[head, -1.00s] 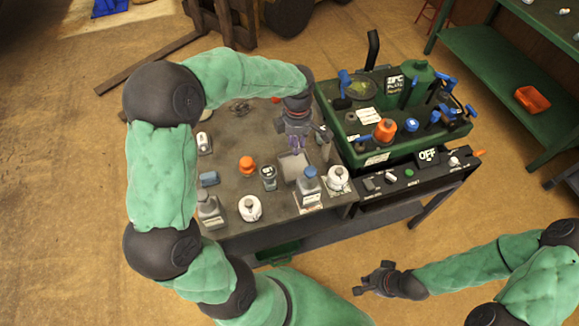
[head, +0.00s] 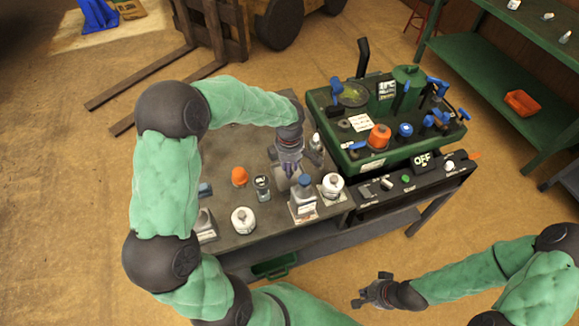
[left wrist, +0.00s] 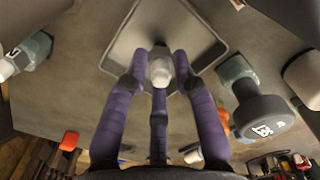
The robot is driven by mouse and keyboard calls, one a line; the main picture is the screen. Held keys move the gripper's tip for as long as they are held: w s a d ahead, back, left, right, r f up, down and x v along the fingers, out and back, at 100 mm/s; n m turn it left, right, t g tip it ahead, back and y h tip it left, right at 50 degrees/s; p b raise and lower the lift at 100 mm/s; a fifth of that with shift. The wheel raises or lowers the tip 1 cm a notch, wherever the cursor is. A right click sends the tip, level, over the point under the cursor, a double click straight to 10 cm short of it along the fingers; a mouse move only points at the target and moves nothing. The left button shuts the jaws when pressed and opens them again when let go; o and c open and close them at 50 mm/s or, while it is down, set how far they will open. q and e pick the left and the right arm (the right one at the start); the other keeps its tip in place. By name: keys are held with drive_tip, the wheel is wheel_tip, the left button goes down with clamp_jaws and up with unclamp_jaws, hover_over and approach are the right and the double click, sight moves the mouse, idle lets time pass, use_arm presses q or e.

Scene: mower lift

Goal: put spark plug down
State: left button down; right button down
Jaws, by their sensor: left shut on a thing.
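My left gripper (head: 288,170) has three purple fingers and hangs over the grey workbench. In the left wrist view its fingers are shut on the spark plug (left wrist: 160,68), whose white end shows between the fingertips. A shallow grey tray (left wrist: 112,62) with a raised rim lies below the plug. I cannot tell whether the plug touches the tray. In the head view the gripper covers most of the tray and the plug. My right gripper (head: 370,292) is open and empty, away from the bench.
Near the tray stand a blue-capped bottle (head: 304,196), white round bottles (head: 332,186) (head: 243,220), a small dark-lidded jar (head: 262,188) and an orange-topped item (head: 239,177). The green machine tray (head: 372,150) adjoins the bench on the right.

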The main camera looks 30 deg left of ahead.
use_arm(q)
drive_tip(key=c, duration=1)
unclamp_jaws()
drive_tip(key=shift+f, duration=0.1)
drive_tip(key=shift+r, duration=0.3)
wheel_tip(320, 180, up, 12)
drive_tip(key=p, duration=0.3)
drive_tip(key=shift+f+p, duration=0.15)
drive_tip(key=shift+p, duration=0.2)
